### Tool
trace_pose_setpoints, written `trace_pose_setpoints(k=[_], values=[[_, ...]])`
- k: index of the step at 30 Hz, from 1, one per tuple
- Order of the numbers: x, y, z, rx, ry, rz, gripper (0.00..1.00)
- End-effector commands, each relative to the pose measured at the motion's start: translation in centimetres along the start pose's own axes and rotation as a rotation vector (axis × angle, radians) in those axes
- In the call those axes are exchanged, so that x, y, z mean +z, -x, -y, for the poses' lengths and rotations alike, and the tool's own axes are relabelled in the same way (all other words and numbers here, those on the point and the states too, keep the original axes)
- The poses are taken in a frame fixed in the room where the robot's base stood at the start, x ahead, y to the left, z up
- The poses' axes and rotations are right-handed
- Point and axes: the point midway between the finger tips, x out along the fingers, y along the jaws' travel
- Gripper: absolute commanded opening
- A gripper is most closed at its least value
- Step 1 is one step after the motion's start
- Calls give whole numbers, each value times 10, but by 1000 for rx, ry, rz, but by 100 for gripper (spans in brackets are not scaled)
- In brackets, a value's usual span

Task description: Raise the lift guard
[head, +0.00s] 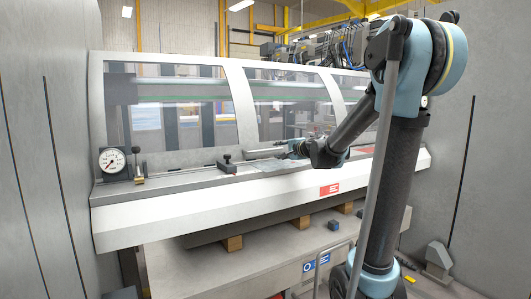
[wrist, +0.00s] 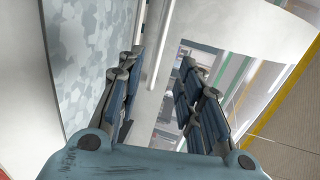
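The lift guard (head: 240,100) is a white curved frame with clear windows on the front of the machine, and it appears lowered. A thin horizontal bar (head: 265,153), seemingly its handle, runs along its lower edge. My gripper (head: 297,149) is at the right end of this bar in the head view. In the wrist view my gripper (wrist: 163,100) has its two fingers well apart, with nothing held. A pale rod (wrist: 157,45), probably the same bar, shows beyond and between the fingers. Whether any finger touches it, I cannot tell.
A pressure gauge (head: 112,160) and a small brass fitting stand at the left end of the ledge. A dark clamp-like block (head: 227,164) sits on the ledge left of my gripper. Grey walls close in both sides. A white front beam (head: 200,215) projects below the ledge.

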Motion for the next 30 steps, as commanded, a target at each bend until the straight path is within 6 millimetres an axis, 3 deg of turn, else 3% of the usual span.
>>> trace_pose_setpoints(k=[30], values=[[1, -126, 0, 1, 2, 2, 34]])
